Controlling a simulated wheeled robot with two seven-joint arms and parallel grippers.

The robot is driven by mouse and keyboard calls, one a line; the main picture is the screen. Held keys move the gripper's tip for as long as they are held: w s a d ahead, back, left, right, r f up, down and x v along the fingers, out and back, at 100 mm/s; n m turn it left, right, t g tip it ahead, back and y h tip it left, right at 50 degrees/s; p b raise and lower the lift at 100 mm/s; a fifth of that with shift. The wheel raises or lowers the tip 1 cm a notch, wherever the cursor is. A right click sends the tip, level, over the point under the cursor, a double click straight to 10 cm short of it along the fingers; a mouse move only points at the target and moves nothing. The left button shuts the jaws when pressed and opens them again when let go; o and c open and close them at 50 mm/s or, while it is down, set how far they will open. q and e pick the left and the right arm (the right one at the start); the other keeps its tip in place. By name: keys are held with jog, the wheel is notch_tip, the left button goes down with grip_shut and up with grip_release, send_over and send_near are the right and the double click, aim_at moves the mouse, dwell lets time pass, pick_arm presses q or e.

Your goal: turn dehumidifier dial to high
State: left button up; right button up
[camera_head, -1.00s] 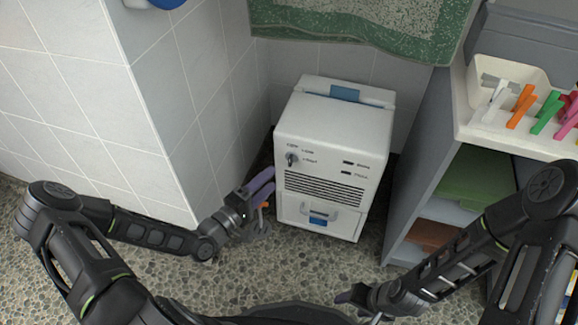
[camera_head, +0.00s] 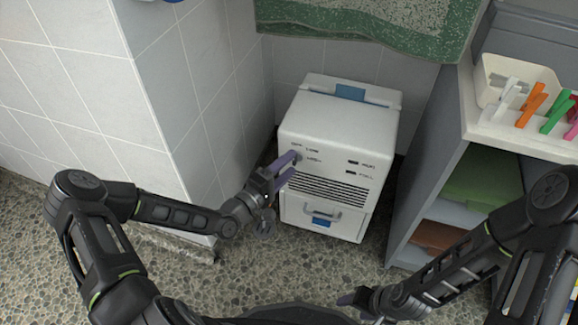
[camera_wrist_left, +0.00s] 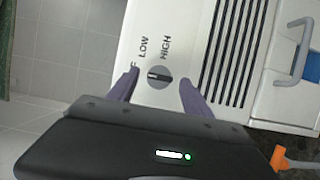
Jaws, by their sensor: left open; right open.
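The white dehumidifier (camera_head: 335,128) stands on the floor by the tiled wall. Its front carries a small round dial (camera_wrist_left: 160,77) with OFF, LOW and HIGH labels around it. The dial's dark bar lies roughly across the left wrist view; which end is the pointer I cannot tell. My left gripper (camera_head: 289,166) is at the dial, its purple fingers open. In the left wrist view one finger is on each side of the dial, with gaps showing. The left finger partly covers the OFF label. In the head view the fingers hide the dial. My right gripper (camera_head: 358,300) is open, low and away from the dehumidifier.
A grey shelf unit (camera_head: 428,180) stands to the right, with a bin of coloured pegs (camera_head: 515,85) on top. A tiled wall corner (camera_head: 185,110) is close on the left. A green towel (camera_head: 370,22) hangs above. Pebbled floor (camera_head: 300,265) is open in front.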

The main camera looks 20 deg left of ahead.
pick_arm(q)
jog(key=shift+w+d, duration=0.15)
jog(key=shift+w, duration=0.15)
jog(key=shift+c, duration=0.6)
grip_shut()
